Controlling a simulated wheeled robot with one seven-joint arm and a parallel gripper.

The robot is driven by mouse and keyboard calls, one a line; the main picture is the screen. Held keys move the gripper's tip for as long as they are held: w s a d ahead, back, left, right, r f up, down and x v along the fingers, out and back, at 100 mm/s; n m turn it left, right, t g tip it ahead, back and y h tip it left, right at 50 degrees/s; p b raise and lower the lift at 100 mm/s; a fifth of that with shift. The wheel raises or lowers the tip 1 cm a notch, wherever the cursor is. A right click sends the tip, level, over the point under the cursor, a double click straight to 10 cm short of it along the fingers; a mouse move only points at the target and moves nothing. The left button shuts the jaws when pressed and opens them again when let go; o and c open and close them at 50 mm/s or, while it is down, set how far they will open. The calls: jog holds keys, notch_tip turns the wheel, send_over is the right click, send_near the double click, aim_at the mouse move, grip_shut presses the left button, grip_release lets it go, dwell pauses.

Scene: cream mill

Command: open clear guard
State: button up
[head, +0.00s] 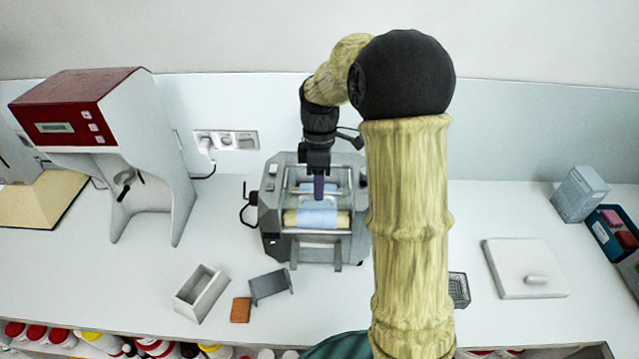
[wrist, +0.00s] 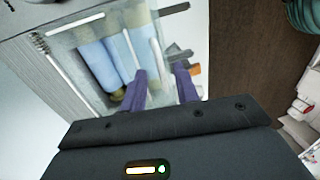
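The cream mill is a grey machine (head: 270,222) on the counter, with pale blue and cream rollers (head: 318,217) inside its frame. The clear guard (wrist: 88,38) looks like a see-through panel over the rollers in the wrist view, with thin white bars near it. In the head view it is hard to make out, and I cannot tell its exact angle. My gripper (head: 318,192) points down over the middle of the mill. In the wrist view its two purple fingers (wrist: 161,88) are apart with nothing clearly between them. I cannot tell whether they touch the guard.
A red and white dispenser (head: 150,150) stands at left. A white open box (head: 201,293), a grey scraper-like piece (head: 270,286) and an orange block (head: 241,310) lie in front of the mill. A white slab (head: 515,262) and blue boxes (head: 580,194) are at right.

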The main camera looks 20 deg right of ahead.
jog(key=shift+s+f, duration=0.1)
jog(key=shift+f, duration=0.4)
grip_shut()
